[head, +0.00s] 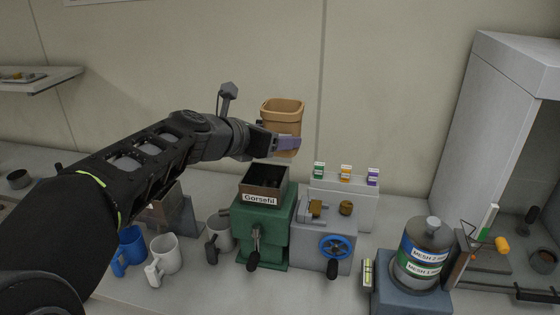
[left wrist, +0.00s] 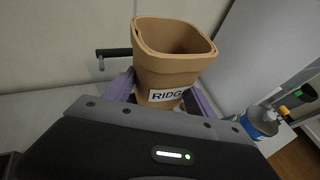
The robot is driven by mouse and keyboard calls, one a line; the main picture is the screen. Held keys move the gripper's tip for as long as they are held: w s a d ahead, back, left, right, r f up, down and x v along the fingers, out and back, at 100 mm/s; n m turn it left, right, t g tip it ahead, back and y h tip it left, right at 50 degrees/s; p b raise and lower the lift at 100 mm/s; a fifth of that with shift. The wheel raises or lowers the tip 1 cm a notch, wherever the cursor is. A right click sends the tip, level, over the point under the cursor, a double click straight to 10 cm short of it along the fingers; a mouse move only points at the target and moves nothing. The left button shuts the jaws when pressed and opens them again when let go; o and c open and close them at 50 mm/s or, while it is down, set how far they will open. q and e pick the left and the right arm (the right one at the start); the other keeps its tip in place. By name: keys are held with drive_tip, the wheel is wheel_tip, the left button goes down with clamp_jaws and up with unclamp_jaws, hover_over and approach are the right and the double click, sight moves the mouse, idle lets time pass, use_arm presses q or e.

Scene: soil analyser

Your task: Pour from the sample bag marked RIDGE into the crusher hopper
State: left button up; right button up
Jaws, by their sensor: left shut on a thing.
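The tan sample bag (head: 283,112) is held upright and open at the top in the head view. In the left wrist view the bag (left wrist: 172,60) shows a white label reading RIDGE. My left gripper (head: 287,143) is shut on the bag, with a purple finger on each side of it. The green crusher (head: 262,222) stands below, with its open hopper (head: 265,180) on top, dark inside and labelled Gorsefil. The bag is above and slightly right of the hopper, apart from it. My right gripper is in neither view.
A grey machine with a blue handwheel (head: 335,247) stands right of the crusher. A rack (head: 345,200) with coloured tags is behind it. Blue (head: 130,250) and white (head: 165,253) mugs stand left. A MESH-labelled sieve stack (head: 425,252) and a white cabinet (head: 490,110) are at right.

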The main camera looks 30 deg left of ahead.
use_arm(q)
wheel_tip(320, 180, down, 5)
drive_tip(key=b, duration=0.4)
drive_tip(key=shift+w+f, duration=0.1)
drive_tip(key=shift+d+f+n+h+b, duration=0.55)
drive_tip(key=shift+f+n, duration=0.1)
drive_tip(key=shift+n, duration=0.15)
